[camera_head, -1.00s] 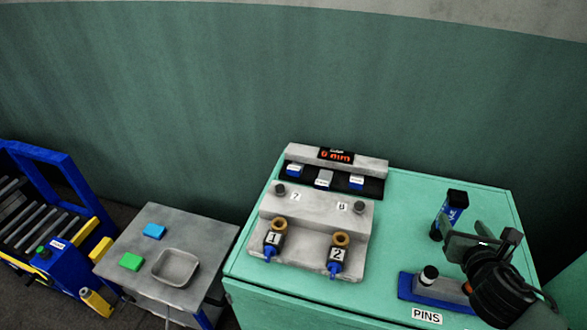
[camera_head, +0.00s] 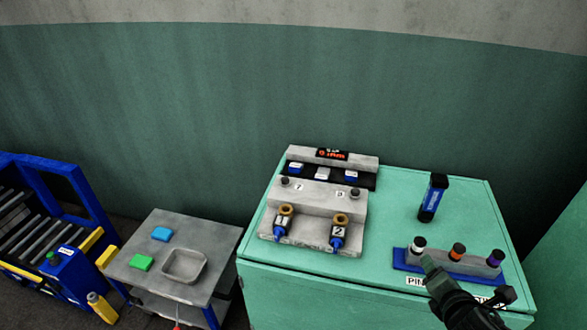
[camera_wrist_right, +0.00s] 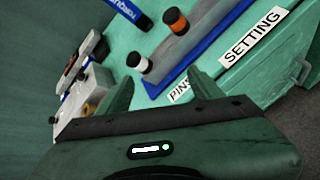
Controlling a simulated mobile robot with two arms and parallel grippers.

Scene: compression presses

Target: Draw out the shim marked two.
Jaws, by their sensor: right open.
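The shim marked two (camera_head: 338,234) is a dark piece with a white "2" label and a blue end, sitting at the front right of the grey press fixture (camera_head: 300,239) below a brass ring. A similar shim marked one (camera_head: 281,226) sits to its left. My right gripper (camera_head: 428,264) is at the pin rack, right of the fixture and apart from the shim. In the right wrist view, its two green fingers (camera_wrist_right: 160,88) are spread with nothing between them. The fixture shows only partly at the left of that view. My left gripper is not in view.
The pin rack (camera_head: 403,262) holds a white-, an orange- and a purple-topped pin. A side table (camera_head: 130,260) with a tray (camera_head: 184,281) is at left. The green top between fixture and rack is clear.

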